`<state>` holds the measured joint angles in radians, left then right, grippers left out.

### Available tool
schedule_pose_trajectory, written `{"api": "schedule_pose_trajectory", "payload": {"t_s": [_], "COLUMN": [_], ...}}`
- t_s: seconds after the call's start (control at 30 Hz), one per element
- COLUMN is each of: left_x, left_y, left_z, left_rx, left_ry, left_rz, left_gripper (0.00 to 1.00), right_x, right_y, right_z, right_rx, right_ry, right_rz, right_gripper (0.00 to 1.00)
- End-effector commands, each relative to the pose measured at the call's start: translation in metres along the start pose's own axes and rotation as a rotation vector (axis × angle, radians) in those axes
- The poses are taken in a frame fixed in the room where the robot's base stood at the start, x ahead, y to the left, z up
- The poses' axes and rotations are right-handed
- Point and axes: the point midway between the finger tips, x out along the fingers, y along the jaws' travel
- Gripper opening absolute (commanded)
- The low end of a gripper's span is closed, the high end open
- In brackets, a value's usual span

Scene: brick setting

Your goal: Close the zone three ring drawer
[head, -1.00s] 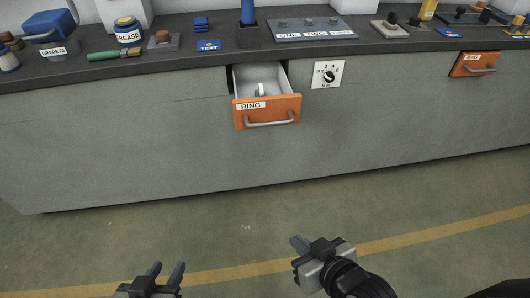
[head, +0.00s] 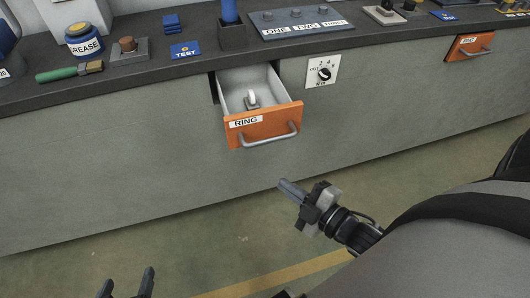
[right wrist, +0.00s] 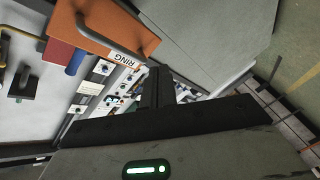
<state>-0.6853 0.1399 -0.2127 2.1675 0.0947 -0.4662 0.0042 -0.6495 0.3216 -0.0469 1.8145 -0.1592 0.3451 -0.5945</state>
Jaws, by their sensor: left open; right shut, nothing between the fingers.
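The ring drawer (head: 265,125) is pulled out of the grey bench front. It has an orange front, a RING label and a grey bar handle (head: 268,140). A white ring on a small holder (head: 251,98) is inside it. My right gripper (head: 283,184) is shut and empty, below and in front of the drawer, apart from it. In the right wrist view the orange drawer front (right wrist: 115,20) shows at the top left, beyond the shut fingers (right wrist: 158,88). My left gripper (head: 127,284) is open and empty at the bottom edge, far from the drawer.
A dial plate (head: 323,71) sits on the bench front right of the drawer. A second orange drawer (head: 469,46) further right is shut. The bench top (head: 180,43) holds a grease jar (head: 84,40), a green-handled tool (head: 70,72) and a button panel (head: 297,22). The floor before the bench is clear.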

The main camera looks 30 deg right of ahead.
Motion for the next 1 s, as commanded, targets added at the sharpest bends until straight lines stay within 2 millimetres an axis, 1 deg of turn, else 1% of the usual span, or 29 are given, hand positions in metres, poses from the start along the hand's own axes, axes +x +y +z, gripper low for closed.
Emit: {"api": "schedule_pose_trajectory", "payload": {"t_s": [0.03,0.1,0.2,0.33,0.43,0.57,0.73,0.9,0.93,1.0], "left_x": [0.001,0.001,0.001,0.0,0.0,-0.001,-0.001,-0.001,0.0,0.0], "left_y": [0.001,0.002,0.002,0.003,0.004,0.004,0.003,0.002,0.002,0.001], "left_z": [0.007,0.011,0.011,0.006,0.004,0.0,-0.002,-0.001,0.0,0.001], "left_rx": [-0.006,-0.012,-0.019,-0.025,-0.026,-0.025,-0.019,-0.013,-0.012,-0.011], "left_ry": [-0.008,-0.012,-0.006,0.007,0.01,0.013,0.013,0.005,0.003,0.0], "left_rz": [0.003,0.006,0.009,0.012,0.012,0.011,0.007,0.003,0.002,0.001], "left_gripper": [0.67,0.67,0.67,0.67,0.67,0.67,0.67,0.67,0.67,0.67], "right_x": [-0.006,-0.015,-0.029,-0.039,-0.037,-0.02,0.014,0.047,0.052,0.062], "right_y": [0.003,0.009,0.015,0.019,0.02,0.022,0.024,0.025,0.024,0.031], "right_z": [0.012,0.019,0.024,0.026,0.024,0.015,0.001,-0.013,-0.015,-0.011], "right_rx": [-0.163,-0.361,-0.567,-0.707,-0.737,-0.738,-0.734,-0.733,-0.733,-0.737], "right_ry": [0.067,0.159,0.265,0.343,0.361,0.364,0.364,0.362,0.362,0.361], "right_rz": [0.028,0.069,0.119,0.161,0.173,0.176,0.178,0.177,0.176,0.175], "right_gripper": [0.0,0.0,0.0,0.0,0.0,0.0,0.0,0.0,0.0,0.0]}}
